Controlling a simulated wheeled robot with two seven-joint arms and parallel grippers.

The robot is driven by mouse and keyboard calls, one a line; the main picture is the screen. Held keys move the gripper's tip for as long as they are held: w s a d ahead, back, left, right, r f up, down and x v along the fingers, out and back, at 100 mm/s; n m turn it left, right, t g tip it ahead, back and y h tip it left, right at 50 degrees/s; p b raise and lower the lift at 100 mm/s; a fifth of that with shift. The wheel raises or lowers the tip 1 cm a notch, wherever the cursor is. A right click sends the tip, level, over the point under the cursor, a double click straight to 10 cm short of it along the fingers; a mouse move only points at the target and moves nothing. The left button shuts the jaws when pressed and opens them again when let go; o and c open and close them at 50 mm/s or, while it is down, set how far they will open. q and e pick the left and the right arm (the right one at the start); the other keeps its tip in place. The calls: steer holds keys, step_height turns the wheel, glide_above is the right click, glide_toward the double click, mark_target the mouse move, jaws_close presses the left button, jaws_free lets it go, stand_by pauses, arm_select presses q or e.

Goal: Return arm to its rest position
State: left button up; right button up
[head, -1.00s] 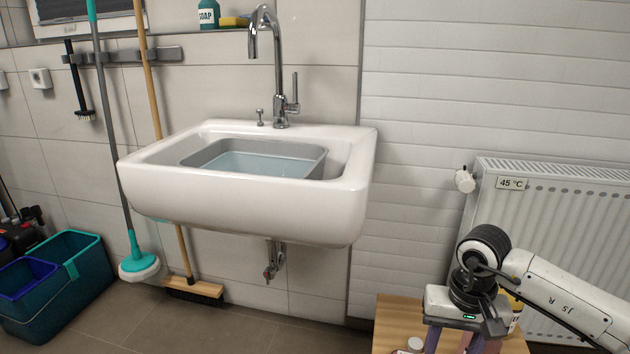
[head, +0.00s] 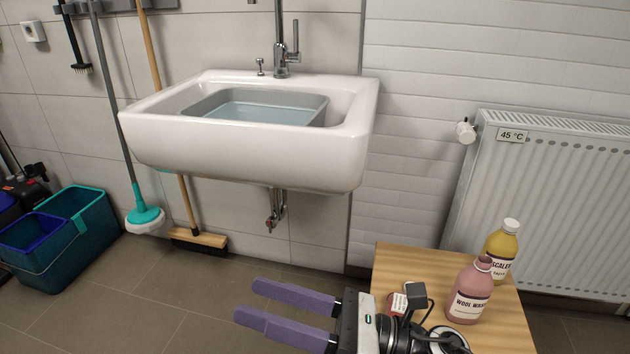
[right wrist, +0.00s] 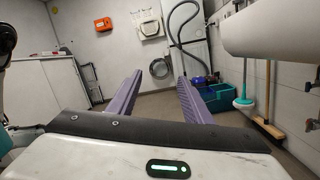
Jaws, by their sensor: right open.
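My right gripper (head: 262,309) is in the lower middle of the head view, with its two purple fingers pointing left. It is open and empty, in front of the small wooden table's left side. In the right wrist view its fingers (right wrist: 153,100) stand apart with nothing between them. My left gripper is not in either view.
A wooden table (head: 395,262) at the lower right bears a pink wool wash bottle (head: 470,292) and a yellow bottle (head: 502,250). A white sink (head: 250,146) holds a grey basin (head: 310,106) of water. A radiator (head: 560,200) is at the right. Teal buckets (head: 70,245) stand left.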

steer(key=w+d+f+m+t+h, duration=0.3)
steer(key=d+m+t+h, duration=0.25)
steer(key=m, duration=0.85)
steer(key=w+d+f+m+t+h, duration=0.2)
steer(key=d+f+m+t+h, duration=0.35)
steer(key=m, duration=0.85)
steer(key=s+d+f+m+g+h, duration=0.2)
steer(key=s+d+f+m+g, duration=0.15)
steer(key=s+f+m, duration=0.4)
steer(key=s+d+f+m+g+h, duration=0.35)
steer(key=s+f+m, duration=0.25)
steer(key=f+m, duration=0.3)
arm_select(q)
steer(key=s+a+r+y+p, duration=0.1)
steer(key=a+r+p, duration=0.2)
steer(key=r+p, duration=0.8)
steer(key=p, duration=0.8)
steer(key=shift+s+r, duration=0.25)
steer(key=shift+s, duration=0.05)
arm_select(e)
steer(key=s+d+r, duration=0.1)
steer(key=d+r, duration=0.1)
steer(key=r, duration=0.3)
steer(key=s+d+r, duration=0.1)
steer(key=d+r, duration=0.1)
steer(key=r, duration=0.4)
steer(key=shift+s, duration=0.25)
